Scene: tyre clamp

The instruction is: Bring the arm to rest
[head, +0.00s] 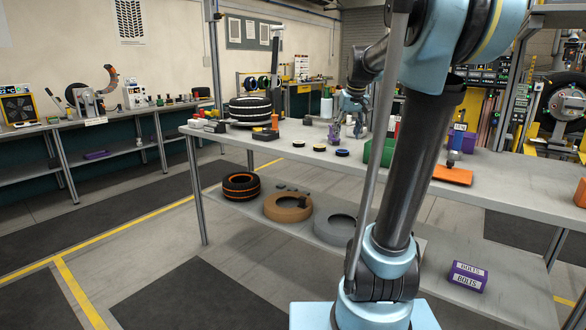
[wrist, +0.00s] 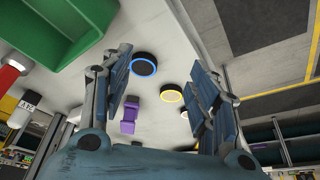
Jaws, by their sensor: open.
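My gripper (head: 350,122) is above the grey-topped workbench (head: 235,144), partly hidden behind my own arm in the head view. In the wrist view its two fingers are spread apart, and the gap between them (wrist: 163,68) holds nothing. Beyond the fingers lie a blue-ringed black disc (wrist: 144,65), a yellow-ringed disc (wrist: 170,92) and a purple object (wrist: 129,113) on the bench top. I cannot tell the exact height of the fingertips above the bench.
A green bin (head: 377,152) stands beside my arm, with an orange tray (head: 452,175) farther right. A white-banded tyre (head: 250,109) sits at the bench's left. An orange-lined tyre (head: 241,186) and a purple bolts box (head: 468,276) are on the lower shelf. Floor at left is open.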

